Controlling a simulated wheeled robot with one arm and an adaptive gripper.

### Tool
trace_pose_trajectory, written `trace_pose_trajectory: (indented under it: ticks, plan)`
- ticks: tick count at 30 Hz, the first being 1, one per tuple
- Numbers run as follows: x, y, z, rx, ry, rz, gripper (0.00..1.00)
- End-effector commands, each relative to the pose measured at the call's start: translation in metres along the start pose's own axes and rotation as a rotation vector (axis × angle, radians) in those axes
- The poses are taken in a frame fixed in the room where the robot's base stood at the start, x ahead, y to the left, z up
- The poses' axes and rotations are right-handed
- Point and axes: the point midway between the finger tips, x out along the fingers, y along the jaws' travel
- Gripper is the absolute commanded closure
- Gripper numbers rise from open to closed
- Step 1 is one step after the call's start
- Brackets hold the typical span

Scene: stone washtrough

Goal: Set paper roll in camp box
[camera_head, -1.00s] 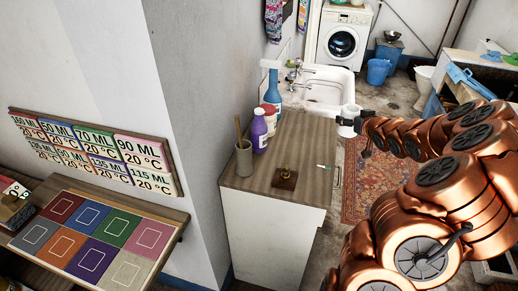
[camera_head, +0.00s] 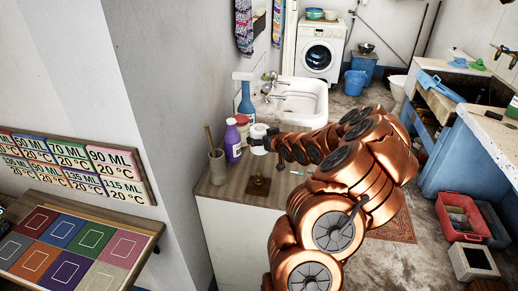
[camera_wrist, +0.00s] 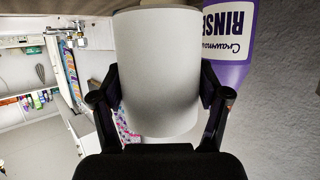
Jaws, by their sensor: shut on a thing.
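The paper roll is a plain white cylinder (camera_wrist: 158,60), filling the middle of the wrist view. My gripper (camera_wrist: 160,100) is shut around its sides, one dark finger on each side. In the head view the roll (camera_head: 258,131) is at the back of the wooden counter, just right of the purple bottle, with my gripper (camera_head: 266,141) at it. I cannot tell whether the roll touches the counter. I cannot tell which container is the camp box; a red crate (camera_head: 459,232) with things in it stands on the floor at right.
The purple rinse bottle (camera_head: 233,142) is close beside the roll and also shows in the wrist view (camera_wrist: 232,50). A white sink (camera_head: 300,100) is behind.

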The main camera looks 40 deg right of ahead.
Motion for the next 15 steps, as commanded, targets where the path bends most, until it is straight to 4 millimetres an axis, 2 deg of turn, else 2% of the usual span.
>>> trace_pose_trajectory:
  ticks: [10, 15]
  plan:
    - [0.014, -0.002, 0.032, 0.000, -0.003, -0.003, 0.60]
    - [0.016, -0.001, 0.039, -0.002, 0.000, -0.001, 0.60]
